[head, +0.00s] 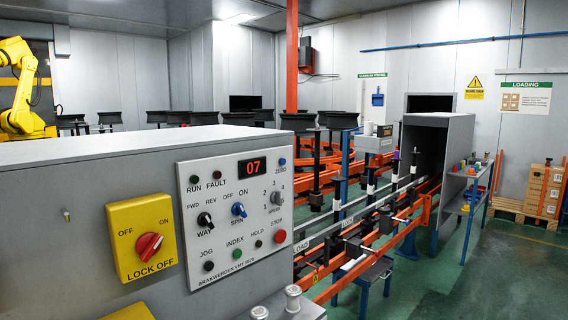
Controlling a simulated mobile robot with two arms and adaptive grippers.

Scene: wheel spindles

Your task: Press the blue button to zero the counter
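The control panel (240,270) is a pale plate on the front of a grey cabinet. The counter (252,167) is a dark display near the panel's top and reads 07 in red. A small blue button (282,161) sits just right of the counter, above the label ZERO. A larger blue SPIN knob (238,210) is lower on the panel, below the label ON. Neither of my grippers is in view, and nothing covers the blue button.
A yellow LOCK OFF box with a red rotary switch (149,246) is left of the panel. A red STOP button (279,236) is at its lower right. Two short silver cylinders (292,298) stand below it. An orange-railed line with spindles (395,170) runs behind. Green floor (500,280) is open at right.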

